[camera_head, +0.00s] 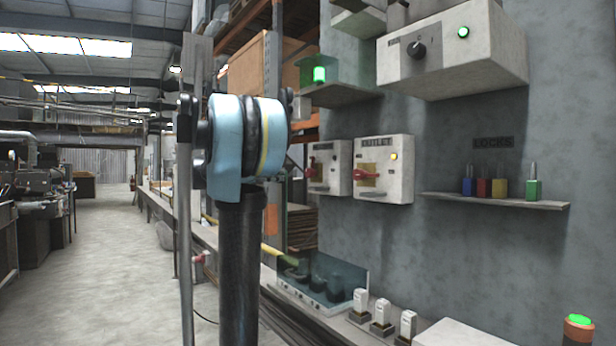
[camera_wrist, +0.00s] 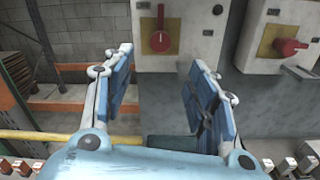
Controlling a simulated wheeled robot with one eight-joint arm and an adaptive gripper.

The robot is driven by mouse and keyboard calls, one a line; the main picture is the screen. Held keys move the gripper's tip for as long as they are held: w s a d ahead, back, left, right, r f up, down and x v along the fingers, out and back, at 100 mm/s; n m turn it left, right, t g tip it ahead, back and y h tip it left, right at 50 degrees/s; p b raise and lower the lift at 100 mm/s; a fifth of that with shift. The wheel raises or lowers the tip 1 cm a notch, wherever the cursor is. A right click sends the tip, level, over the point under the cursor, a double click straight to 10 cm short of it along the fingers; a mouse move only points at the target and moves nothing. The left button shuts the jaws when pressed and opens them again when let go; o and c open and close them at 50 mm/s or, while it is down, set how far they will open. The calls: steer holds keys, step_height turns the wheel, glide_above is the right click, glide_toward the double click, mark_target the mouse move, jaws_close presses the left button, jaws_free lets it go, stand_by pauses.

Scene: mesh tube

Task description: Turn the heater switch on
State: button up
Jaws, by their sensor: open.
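A pale switch box (camera_wrist: 182,60) on the wall has a red rotary knob (camera_wrist: 160,41) on a yellow plate, its handle upright. In the head view this box (camera_head: 341,166) is partly hidden by my arm. My gripper (camera_wrist: 161,61) is open and empty, its blue-padded fingers wide apart. In the wrist view the knob lies between and beyond the fingertips, with no visible contact. My arm hides the gripper in the head view.
To the right, the OUTLET box (camera_head: 396,170) has a red knob with its handle sideways and a lit yellow lamp. A box with a black dial (camera_head: 416,50) hangs above. A shelf of padlocks (camera_head: 495,201) juts from the wall. A bench with small switches (camera_head: 382,313) stands below.

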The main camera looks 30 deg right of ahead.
mark_target(306, 172)
steer(key=d, duration=0.5)
steer(key=w+d, duration=0.1)
steer(key=d, duration=1)
steer(key=shift+w+d, duration=0.15)
steer(key=shift+d, duration=0.05)
